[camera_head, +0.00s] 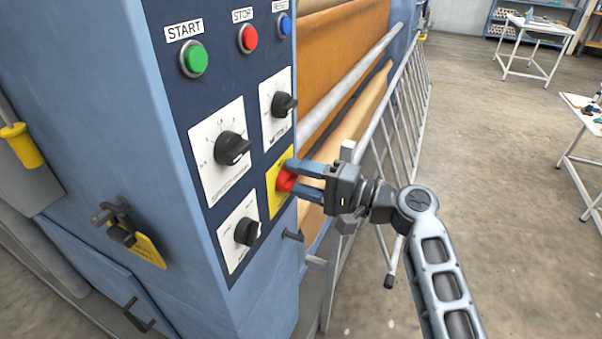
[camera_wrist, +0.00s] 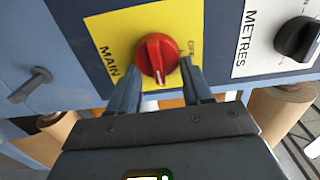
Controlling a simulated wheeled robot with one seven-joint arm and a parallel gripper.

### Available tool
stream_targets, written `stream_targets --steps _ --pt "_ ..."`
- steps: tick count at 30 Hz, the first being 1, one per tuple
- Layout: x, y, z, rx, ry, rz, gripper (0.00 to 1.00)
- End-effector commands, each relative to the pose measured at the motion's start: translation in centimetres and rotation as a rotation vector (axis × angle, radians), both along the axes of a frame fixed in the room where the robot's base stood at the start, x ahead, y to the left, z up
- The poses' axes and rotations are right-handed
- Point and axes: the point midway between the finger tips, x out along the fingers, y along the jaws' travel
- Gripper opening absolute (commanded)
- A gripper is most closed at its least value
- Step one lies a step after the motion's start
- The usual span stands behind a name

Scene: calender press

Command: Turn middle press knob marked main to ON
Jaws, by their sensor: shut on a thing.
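The red main knob (camera_head: 285,181) sits on a yellow plate (camera_head: 273,196) on the dark press panel. In the wrist view the red knob (camera_wrist: 157,55) shows a white mark at its lower edge, and the plate (camera_wrist: 118,32) reads MAIN at its left. My gripper (camera_head: 294,178) reaches in from the right, shut on the knob with one finger on each side. In the wrist view its fingertips (camera_wrist: 158,74) flank the knob and hide part of its sides.
Black knobs (camera_head: 232,148) on white plates sit around the yellow plate. Green START (camera_head: 194,59), red STOP (camera_head: 247,38) and blue buttons are above. Rollers and a metal guard rail (camera_head: 408,95) stand behind my gripper. Open floor (camera_head: 500,180) lies to the right.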

Motion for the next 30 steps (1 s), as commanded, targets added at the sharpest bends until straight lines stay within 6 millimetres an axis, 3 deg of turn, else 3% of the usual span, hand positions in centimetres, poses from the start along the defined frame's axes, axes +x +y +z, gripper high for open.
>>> stream_targets --steps 17,18,25,30 --pt "0.12 -0.12 -0.09 0.011 0.031 -0.004 0.19" --pt "0.12 -0.12 -0.09 0.011 0.031 -0.004 0.51" --pt "0.06 -0.07 -0.08 0.011 0.030 -0.002 0.73" --pt "0.04 -0.04 -0.07 0.011 0.030 -0.002 0.74"
